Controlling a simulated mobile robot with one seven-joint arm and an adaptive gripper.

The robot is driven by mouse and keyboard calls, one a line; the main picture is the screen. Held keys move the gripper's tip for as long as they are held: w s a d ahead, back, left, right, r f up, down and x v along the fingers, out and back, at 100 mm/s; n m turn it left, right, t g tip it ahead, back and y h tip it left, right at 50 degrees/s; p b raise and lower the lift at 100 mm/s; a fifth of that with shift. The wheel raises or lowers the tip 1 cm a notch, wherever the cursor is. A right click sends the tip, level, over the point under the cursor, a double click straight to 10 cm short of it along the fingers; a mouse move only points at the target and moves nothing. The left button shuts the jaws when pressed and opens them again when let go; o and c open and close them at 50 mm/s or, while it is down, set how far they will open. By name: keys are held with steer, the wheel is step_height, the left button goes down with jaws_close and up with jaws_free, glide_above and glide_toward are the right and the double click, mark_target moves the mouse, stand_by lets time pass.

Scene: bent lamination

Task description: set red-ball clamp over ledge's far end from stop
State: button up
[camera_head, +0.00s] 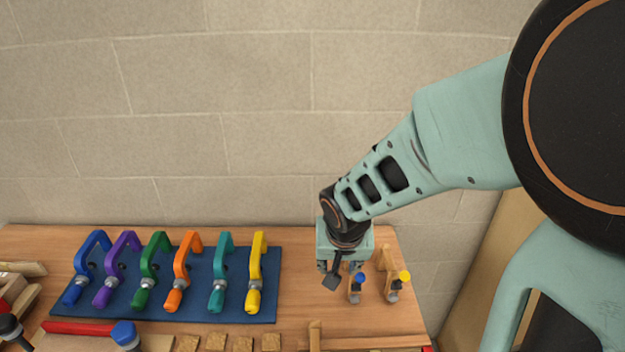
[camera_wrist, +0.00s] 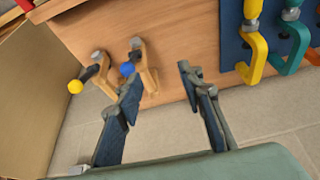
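My gripper (camera_head: 335,275) is over the back right of the bench, near two small wooden clamps. In the wrist view its two fingers (camera_wrist: 158,80) are apart with nothing between them. One clamp (camera_head: 354,292) has a blue ball; in the wrist view this clamp (camera_wrist: 148,75) is close beside the left finger. The other clamp (camera_head: 388,270) has a yellow ball and also shows in the wrist view (camera_wrist: 104,78). I see no clamp with a red ball. A wooden strip (camera_head: 375,343) with an upright piece (camera_head: 315,336) runs along the bottom edge; I cannot tell whether it is the ledge and stop.
A blue mat (camera_head: 190,317) holds several coloured C-clamps left of my gripper. A red bar (camera_head: 80,327) and small wood blocks (camera_head: 243,343) lie in front. A stone wall (camera_head: 210,80) stands behind. The bench (camera_head: 300,280) is bare between mat and gripper.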

steer(key=w+a+f+b, duration=0.4)
steer(key=w+f+b, duration=0.3)
steer(key=w+f, duration=0.6)
steer(key=shift+a, duration=0.2)
steer(key=shift+r, duration=0.2)
steer(key=shift+p+v, duration=1.5)
steer(key=shift+v, duration=1.4)
steer(key=shift+s, duration=0.1)
step_height(320, 180, up, 5)
steer(key=p, duration=0.3)
